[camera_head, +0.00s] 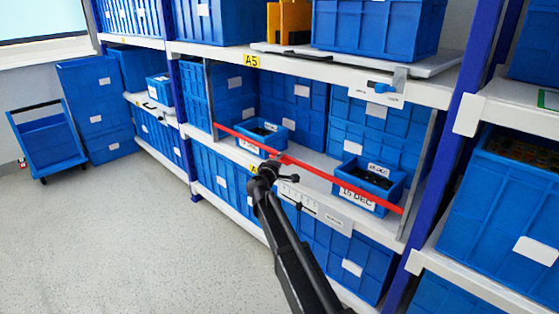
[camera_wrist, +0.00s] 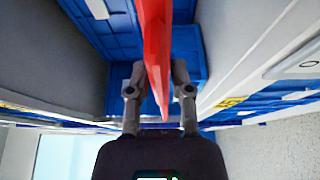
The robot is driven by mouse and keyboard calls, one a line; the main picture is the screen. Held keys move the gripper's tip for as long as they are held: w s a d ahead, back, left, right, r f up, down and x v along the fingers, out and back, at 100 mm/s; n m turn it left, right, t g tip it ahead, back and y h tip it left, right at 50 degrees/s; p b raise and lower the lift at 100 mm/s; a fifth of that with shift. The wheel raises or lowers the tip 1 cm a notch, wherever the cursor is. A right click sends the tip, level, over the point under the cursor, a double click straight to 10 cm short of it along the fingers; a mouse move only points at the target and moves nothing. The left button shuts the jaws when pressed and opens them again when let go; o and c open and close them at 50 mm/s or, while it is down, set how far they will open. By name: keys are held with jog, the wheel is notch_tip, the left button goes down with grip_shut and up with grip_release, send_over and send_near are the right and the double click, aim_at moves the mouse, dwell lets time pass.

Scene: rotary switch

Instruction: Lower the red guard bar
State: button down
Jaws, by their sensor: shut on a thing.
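The red guard bar (camera_head: 341,183) runs across the front of the open shelf bay marked A5, sloping down to the right in the head view. My gripper (camera_head: 276,172) is at the bar, a little left of its middle. In the wrist view the bar (camera_wrist: 157,45) passes between the two fingers of my gripper (camera_wrist: 160,85), and the fingers are closed around it. The part of the bar at the fingers is partly hidden in the head view.
Behind the bar, small blue bins (camera_head: 369,184) with dark contents stand on the shelf board. A blue knob (camera_head: 383,88) sits on the shelf edge above right. Blue uprights (camera_head: 452,135) flank the bay.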

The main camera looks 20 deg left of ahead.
jog(key=c, duration=0.7)
grip_release()
jog(key=shift+f, duration=0.25)
jog(key=shift+s+r, duration=0.1)
jog(key=shift+s, duration=0.15)
jog(key=s, duration=1.1)
jog(key=shift+s, duration=0.3)
